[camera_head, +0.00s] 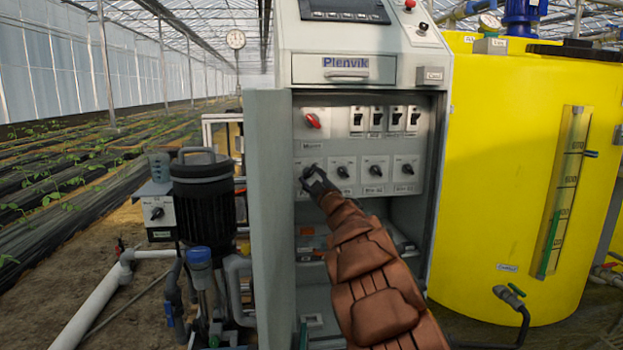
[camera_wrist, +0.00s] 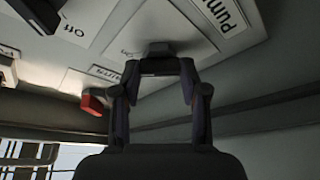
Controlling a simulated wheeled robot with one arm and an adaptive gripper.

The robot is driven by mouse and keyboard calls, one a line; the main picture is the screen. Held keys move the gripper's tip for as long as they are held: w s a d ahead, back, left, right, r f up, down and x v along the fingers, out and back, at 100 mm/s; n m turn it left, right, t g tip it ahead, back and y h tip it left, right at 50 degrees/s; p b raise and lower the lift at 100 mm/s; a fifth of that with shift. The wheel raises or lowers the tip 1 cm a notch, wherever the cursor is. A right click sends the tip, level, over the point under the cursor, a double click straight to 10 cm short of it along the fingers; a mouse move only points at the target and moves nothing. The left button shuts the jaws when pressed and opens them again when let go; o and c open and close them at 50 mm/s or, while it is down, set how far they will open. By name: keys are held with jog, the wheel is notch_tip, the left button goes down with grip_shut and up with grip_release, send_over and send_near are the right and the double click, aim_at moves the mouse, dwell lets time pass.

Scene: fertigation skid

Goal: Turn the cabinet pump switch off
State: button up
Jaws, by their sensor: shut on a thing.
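The cabinet pump switch is the leftmost black rotary knob in the lower row of the grey cabinet's panel (camera_head: 430,140). My gripper (camera_head: 313,178) is at this knob, in front of the panel, and covers most of it. In the wrist view, my gripper (camera_wrist: 160,72) has its two fingers closed on the dark knob of the pump switch (camera_wrist: 158,49). A plate reading "Pum…" (camera_wrist: 224,14) is beside the knob. The knob's pointer direction is hard to make out.
A red main switch (camera_head: 313,121) sits above, and several breakers (camera_head: 377,118) are to its right. More black knobs (camera_head: 343,171) continue the lower row. The open cabinet door (camera_head: 268,200) stands close on the left. A yellow tank (camera_head: 500,180) is at the right.

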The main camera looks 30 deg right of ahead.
jog(key=shift+r+n+p, duration=0.15)
jog(key=shift+n+p, duration=0.15)
jog(key=shift+p, duration=0.1)
jog(key=n+p, duration=0.1)
jog(key=n+y+p, duration=0.1)
jog(key=n+p, duration=0.1)
jog(key=shift+r+g+y+p, duration=0.2)
jog(key=shift+g+y+p, duration=0.1)
jog(key=shift+g, duration=0.1)
jog(key=n+g+p, duration=0.1)
jog(key=n+p, duration=0.1)
jog(key=n, duration=0.1)
jog(key=n+g+y+p, duration=0.1)
jog(key=n+p, duration=0.1)
jog(key=p, duration=0.1)
jog(key=shift+r+n, duration=0.15)
jog(key=shift+n, duration=0.25)
jog(key=n+g+p, duration=0.1)
jog(key=n+p, duration=0.1)
jog(key=n+g+p, duration=0.1)
jog(key=n, duration=0.1)
jog(key=shift+r+n+h+p, duration=0.1)
jog(key=shift+n+h+p, duration=0.2)
jog(key=shift+p, duration=0.1)
jog(key=shift+n+g+p, duration=0.4)
jog(key=shift+n+p, duration=0.25)
jog(key=shift+n, duration=0.25)
jog(key=shift+n+g+h+p, duration=0.3)
jog(key=shift+n+h+p, duration=0.2)
jog(key=shift+n, duration=0.1)
